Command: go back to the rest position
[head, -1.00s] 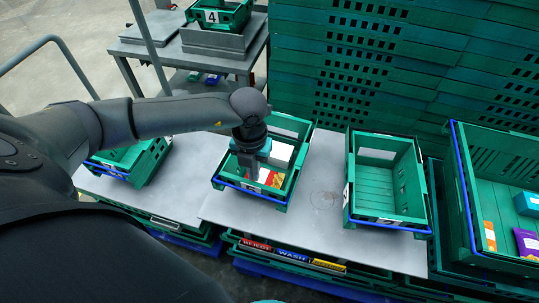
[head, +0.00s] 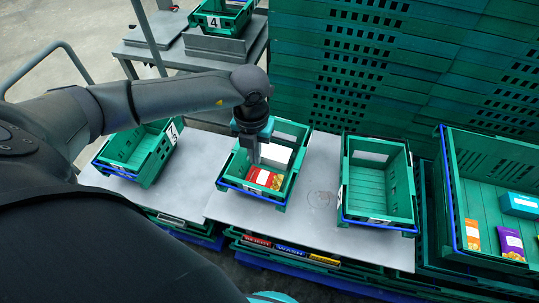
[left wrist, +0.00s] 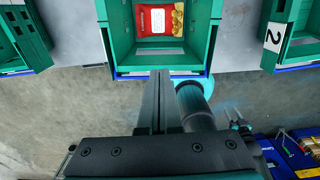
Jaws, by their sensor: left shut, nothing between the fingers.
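My left gripper (head: 254,152) is shut and empty above the middle green crate (head: 252,189) in the head view. Its closed fingers (left wrist: 158,80) point toward that crate's near edge in the left wrist view. A red and yellow packet (head: 264,178) lies in the middle crate, and it also shows in the left wrist view (left wrist: 160,20).
An empty green crate (head: 378,219) stands to the right, another (head: 124,168) to the left. The large crate (head: 450,190) at far right holds an orange packet (head: 472,234), a purple packet (head: 511,241) and a blue box (head: 520,204). Stacked green crates (head: 400,60) form a wall behind.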

